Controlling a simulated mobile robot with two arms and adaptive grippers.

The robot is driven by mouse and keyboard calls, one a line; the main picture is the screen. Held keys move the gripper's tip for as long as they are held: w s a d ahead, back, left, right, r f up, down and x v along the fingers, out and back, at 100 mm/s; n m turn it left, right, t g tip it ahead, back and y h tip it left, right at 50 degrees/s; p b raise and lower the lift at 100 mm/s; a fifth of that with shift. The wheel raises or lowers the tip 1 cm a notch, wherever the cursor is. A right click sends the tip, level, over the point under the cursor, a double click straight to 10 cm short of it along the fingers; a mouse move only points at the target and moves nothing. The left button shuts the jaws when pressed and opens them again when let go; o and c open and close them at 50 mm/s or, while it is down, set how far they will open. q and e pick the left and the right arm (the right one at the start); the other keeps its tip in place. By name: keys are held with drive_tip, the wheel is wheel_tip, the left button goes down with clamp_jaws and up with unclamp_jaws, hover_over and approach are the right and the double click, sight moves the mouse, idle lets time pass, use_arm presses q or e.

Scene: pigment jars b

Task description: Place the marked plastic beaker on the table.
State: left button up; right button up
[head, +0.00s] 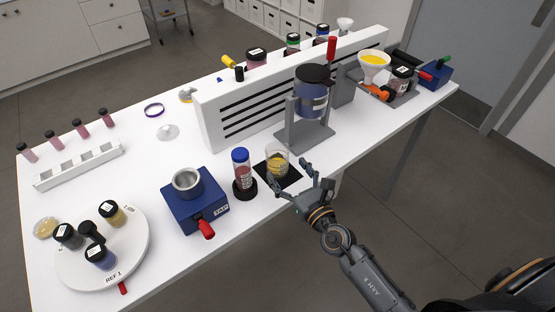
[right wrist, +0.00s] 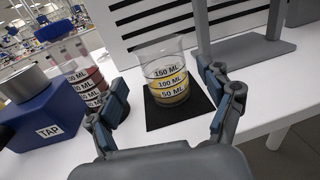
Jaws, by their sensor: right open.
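The marked plastic beaker (head: 277,161) is clear, with yellow contents low in it. It stands upright on a black square mat (head: 291,177) on the white table (head: 148,197). In the right wrist view the beaker (right wrist: 166,75) shows 50, 100 and 150 ML bands and stands beyond my fingers, on the mat (right wrist: 196,118). My right gripper (head: 304,181) is open at the table's front edge, with its fingers apart and pointing toward the beaker. In the right wrist view the gripper (right wrist: 165,105) shows nothing held. My left gripper is not in view.
A blue-capped jar (head: 241,170) stands close left of the beaker, beside the blue TAP box (head: 194,201). A grey stand (head: 305,134) with a dark-lidded jar (head: 312,92) is behind it. A white slotted panel (head: 232,118) runs along the back. A round turntable (head: 72,270) is front left.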

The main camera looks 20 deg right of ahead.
sight(272, 149)
drive_tip(key=w, duration=0.3)
drive_tip(key=w+a, duration=0.1)
drive_tip(key=w, duration=0.2)
drive_tip(key=w+p, duration=0.1)
drive_tip(key=w, duration=0.3)
drive_tip(key=shift+a, duration=0.35)
drive_tip(key=shift+s, duration=0.1)
drive_tip(key=shift+c, duration=0.4)
drive_tip(key=c, duration=1.1)
drive_tip(key=shift+c, duration=0.9)
